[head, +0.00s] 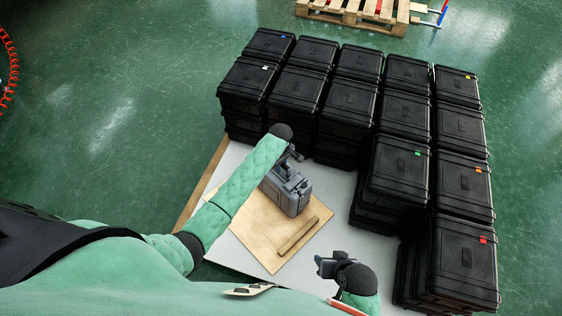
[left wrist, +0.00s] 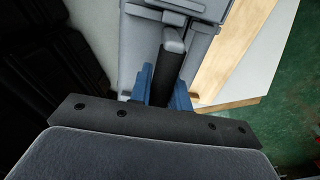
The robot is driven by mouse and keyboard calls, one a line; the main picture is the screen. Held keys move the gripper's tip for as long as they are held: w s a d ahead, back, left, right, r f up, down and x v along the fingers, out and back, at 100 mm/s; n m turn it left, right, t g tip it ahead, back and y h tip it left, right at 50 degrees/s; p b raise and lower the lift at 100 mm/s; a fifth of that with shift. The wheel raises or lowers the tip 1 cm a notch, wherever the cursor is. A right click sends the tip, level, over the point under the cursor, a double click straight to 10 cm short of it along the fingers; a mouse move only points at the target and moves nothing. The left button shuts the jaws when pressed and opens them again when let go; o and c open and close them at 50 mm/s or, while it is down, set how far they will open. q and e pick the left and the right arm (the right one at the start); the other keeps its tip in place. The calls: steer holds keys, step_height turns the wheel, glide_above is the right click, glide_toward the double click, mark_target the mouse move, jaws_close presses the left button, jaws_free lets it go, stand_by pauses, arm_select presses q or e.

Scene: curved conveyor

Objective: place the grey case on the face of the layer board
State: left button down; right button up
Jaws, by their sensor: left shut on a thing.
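The grey case (head: 291,193) is upright over the wooden layer board (head: 250,226), towards its upper right part. I cannot tell whether its base touches the board. My left gripper (head: 293,157) is above the case and shut on its handle. In the left wrist view the blue fingers (left wrist: 166,92) stand either side of the dark handle, with the grey case body (left wrist: 142,45) beyond and the pale board (left wrist: 222,50) to its right. My right gripper (head: 326,266) is near the board's lower right, apart from the case. Its fingers are too small to judge.
A wooden strip (head: 298,235) lies on the board's right part. Black cases (head: 345,105) stand stacked in rows behind and to the right, close to the grey case. The light grey surface (head: 335,190) has bare room beside the board. A pallet (head: 358,12) lies far back.

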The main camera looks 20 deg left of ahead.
arm_select(q)
steer(key=shift+f, duration=0.1)
arm_select(e)
steer(key=shift+w+r, duration=0.15)
steer(key=shift+w, duration=0.2)
